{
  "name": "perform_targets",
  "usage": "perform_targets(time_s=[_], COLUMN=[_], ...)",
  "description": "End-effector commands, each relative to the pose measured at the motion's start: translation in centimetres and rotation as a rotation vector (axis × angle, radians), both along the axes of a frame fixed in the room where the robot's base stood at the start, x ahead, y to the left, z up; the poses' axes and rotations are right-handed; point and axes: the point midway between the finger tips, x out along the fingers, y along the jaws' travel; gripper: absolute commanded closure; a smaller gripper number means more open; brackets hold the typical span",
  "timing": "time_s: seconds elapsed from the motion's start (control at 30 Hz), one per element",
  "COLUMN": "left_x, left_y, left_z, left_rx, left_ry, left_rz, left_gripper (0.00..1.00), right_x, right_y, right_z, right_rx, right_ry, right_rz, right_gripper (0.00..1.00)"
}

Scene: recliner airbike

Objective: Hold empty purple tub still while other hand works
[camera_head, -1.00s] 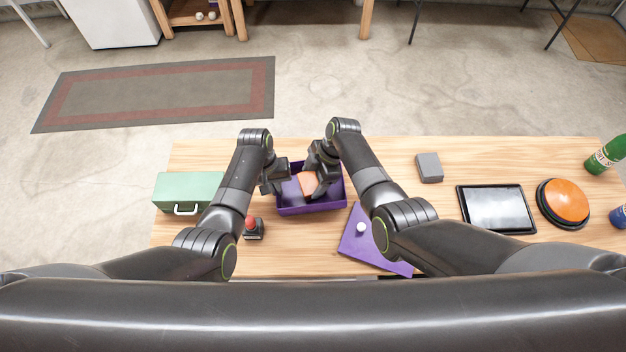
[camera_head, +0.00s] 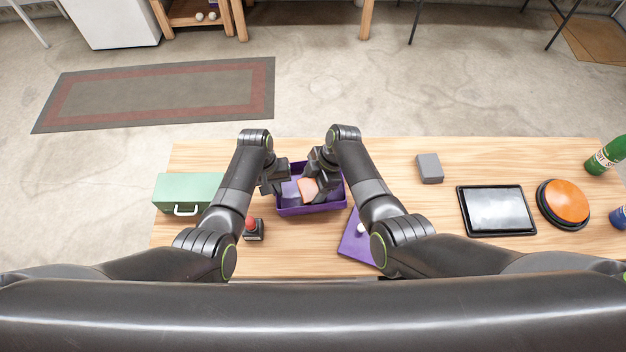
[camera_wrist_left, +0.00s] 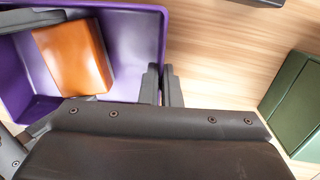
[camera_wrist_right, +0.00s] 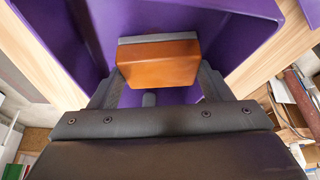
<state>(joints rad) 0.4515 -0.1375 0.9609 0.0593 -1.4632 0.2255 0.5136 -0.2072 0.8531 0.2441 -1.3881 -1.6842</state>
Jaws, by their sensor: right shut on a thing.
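The purple tub (camera_head: 313,210) stands on the table, its interior also showing in the left wrist view (camera_wrist_left: 130,45). My left gripper (camera_wrist_left: 162,87) straddles its left wall, one finger inside and one outside, closed closely on it. My right gripper (camera_wrist_right: 155,90) is shut on an orange-brown block (camera_wrist_right: 158,62). The block also shows inside the tub's outline in the head view (camera_head: 308,189); whether it touches the floor of the tub I cannot tell. The tub is not empty of things in these views. The right fingertips are partly hidden in the head view.
A green box (camera_head: 187,190) and a red-topped joystick (camera_head: 253,229) are on the left. A purple lid (camera_head: 355,243) with a white knob lies partly under my right arm. A grey block (camera_head: 429,168), tablet (camera_head: 496,209), orange button (camera_head: 566,203) and green bottle (camera_head: 606,155) are to the right.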

Motion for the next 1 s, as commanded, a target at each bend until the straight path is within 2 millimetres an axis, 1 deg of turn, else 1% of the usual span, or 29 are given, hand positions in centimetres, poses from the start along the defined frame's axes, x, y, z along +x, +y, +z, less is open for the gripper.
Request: perform_targets(time_s=[0.07,0.33,0.73,0.83,1.0], left_x=[0.0,0.0,0.0,0.0,0.0], left_y=[0.0,0.0,0.0,0.0,0.0], left_z=[0.0,0.0,0.0,0.0,0.0], left_rx=[0.000,0.000,0.000,0.000,0.000], left_ry=[-0.001,-0.001,-0.002,-0.001,-0.001], left_rz=[0.000,0.000,0.000,-0.001,0.000], left_gripper=[1.00,1.00,1.00,1.00,1.00], right_x=[-0.1,1.5,2.7,2.6,1.4], right_y=[0.0,0.0,0.0,0.0,-0.1], right_z=[0.0,0.0,0.0,0.0,-0.2], right_rx=[0.000,-0.001,0.000,0.001,0.001], right_ry=[-0.001,-0.002,-0.002,-0.002,-0.002], right_rz=[0.000,0.001,-0.001,-0.001,-0.001], right_gripper=[0.51,0.51,0.51,0.51,0.51])
